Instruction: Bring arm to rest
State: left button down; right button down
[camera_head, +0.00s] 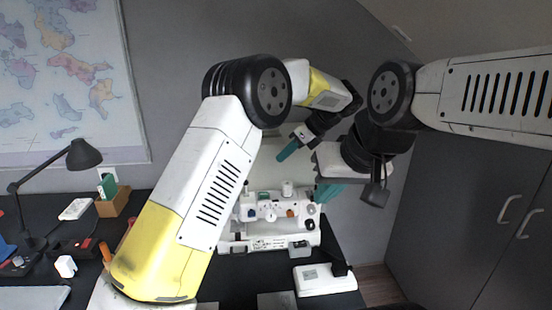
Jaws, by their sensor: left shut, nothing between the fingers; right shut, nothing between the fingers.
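My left arm rises from the lower left, bends at a black elbow joint and reaches right. Its gripper (288,150) has teal fingers, is shut and empty, and is held up in front of the pale panel behind the desk. My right arm comes in from the right edge and bends down at its black joint. Its gripper (327,192), also with teal fingers, is shut and empty, lower and to the right of the left one. It appears above the right end of the white device (262,241); the exact gap cannot be told. Parts of both wrists overlap in the view.
The dark desk (338,246) carries the white device with knobs, a small white box (318,279), a black lamp (84,154) and a wooden holder (114,203). Grey cabinets (450,210) stand at the right. A map (65,85) hangs at the left.

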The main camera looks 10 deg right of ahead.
pick_arm(q)
jog(key=s+a+r+n+h, duration=0.3)
jog(key=s+a+r+n, duration=0.25)
jog(key=a, duration=0.35)
jog(key=s+a+r+n+h, duration=0.2)
jog(key=s+a+r+n, duration=0.3)
jog(key=a, duration=0.4)
jog(key=s+a+f+n+t+h, duration=0.1)
jog(key=s+a+f+n+h, duration=0.1)
jog(key=s+n, duration=0.5)
jog(key=s+a+f+n+t+h, duration=0.1)
jog(key=s+a+n, duration=0.4)
jog(key=s, duration=0.8)
jog(key=shift+s+a+f+n+h, duration=0.2)
jog(key=shift+s+f+n+h, duration=0.2)
jog(key=shift+n+h, duration=0.55)
jog(key=shift+y, duration=0.25)
